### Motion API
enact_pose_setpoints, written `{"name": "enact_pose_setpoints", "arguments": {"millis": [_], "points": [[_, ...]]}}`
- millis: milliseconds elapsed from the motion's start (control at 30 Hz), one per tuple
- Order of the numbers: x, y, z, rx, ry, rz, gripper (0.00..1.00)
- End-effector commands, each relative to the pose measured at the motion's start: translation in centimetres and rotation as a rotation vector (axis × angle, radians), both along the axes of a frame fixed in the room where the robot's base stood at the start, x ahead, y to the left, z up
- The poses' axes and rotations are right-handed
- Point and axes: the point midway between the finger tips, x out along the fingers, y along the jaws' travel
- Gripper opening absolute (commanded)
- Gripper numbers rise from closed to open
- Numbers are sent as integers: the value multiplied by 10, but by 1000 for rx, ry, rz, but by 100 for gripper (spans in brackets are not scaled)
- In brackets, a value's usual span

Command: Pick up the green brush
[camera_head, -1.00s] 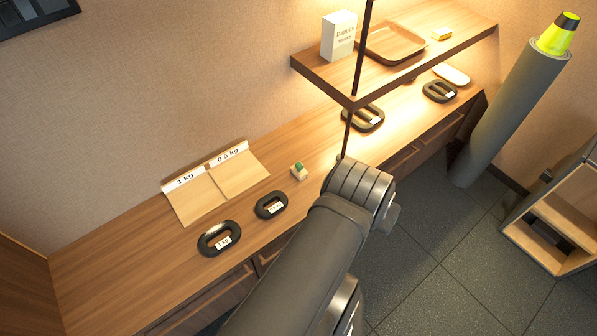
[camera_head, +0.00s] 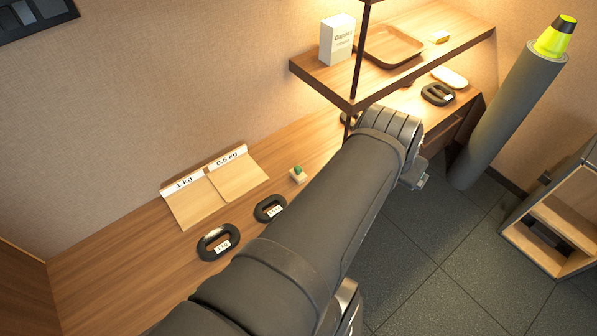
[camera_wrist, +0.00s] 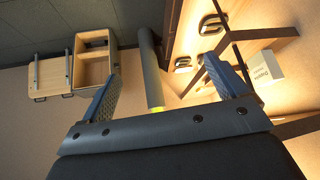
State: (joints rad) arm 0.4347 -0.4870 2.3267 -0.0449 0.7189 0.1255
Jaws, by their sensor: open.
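A small pale block with a green top (camera_head: 298,174) lies on the wooden counter, near the middle of the head view. It is the only green-topped item on the counter, but it is too small for me to tell whether it is the green brush. It does not show clearly in the wrist view. My gripper (camera_wrist: 160,68) is open with nothing between its two blue-grey fingers. In the head view my arm stretches past the block to the upper right and hides the gripper.
Two dark ring weights (camera_head: 218,242) (camera_head: 270,208) lie near labelled boards (camera_head: 238,178). A shelf (camera_head: 440,50) on a thin post holds a white box (camera_head: 337,40) and a tray (camera_head: 388,47). A tall grey roll (camera_head: 510,115) and an open wooden cabinet (camera_head: 555,215) stand right.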

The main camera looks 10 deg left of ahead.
Motion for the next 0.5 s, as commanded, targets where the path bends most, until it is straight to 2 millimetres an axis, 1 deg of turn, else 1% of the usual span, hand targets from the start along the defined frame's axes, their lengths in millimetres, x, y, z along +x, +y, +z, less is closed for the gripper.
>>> {"name": "enact_pose_setpoints", "arguments": {"millis": [33, 167, 200, 267, 333, 500], "points": [[16, -10, 7, -1, -15, -20, 91], [59, -36, 24, -9, -75, -70, 91], [73, -44, 28, -10, -93, -84, 91], [93, -54, 32, -10, -115, -102, 91], [114, -54, 28, 7, -112, -110, 91], [162, -39, 1, 57, -61, -127, 91]]}}
